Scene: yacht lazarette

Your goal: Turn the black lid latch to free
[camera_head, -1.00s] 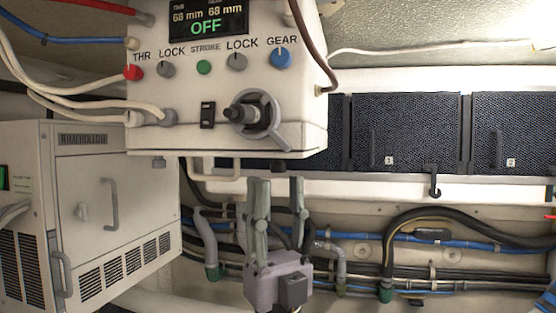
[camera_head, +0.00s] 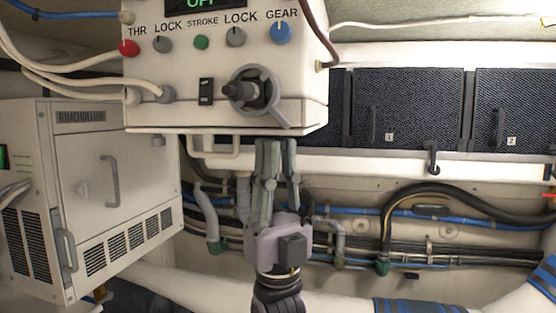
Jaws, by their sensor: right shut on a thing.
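My right gripper (camera_head: 276,144) points up, with its fingertips at the underside of the white control box (camera_head: 160,115), near its right end. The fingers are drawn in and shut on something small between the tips. The black lid latch was seen at that spot a moment ago; now the fingers hide it, so I cannot tell which way it is turned. The box front carries a round black knob with a grey ring and lever (camera_head: 250,92) and a black switch (camera_head: 206,91). My left gripper is not in view.
A white RIMEHOLLOW cabinet (camera_head: 140,150) stands at the left. Hoses and blue lines (camera_head: 460,245) run behind and right of my gripper. Dark numbered panels (camera_head: 405,110) and a black hook (camera_head: 432,158) are at the right. White cables (camera_head: 70,85) enter the box's left side.

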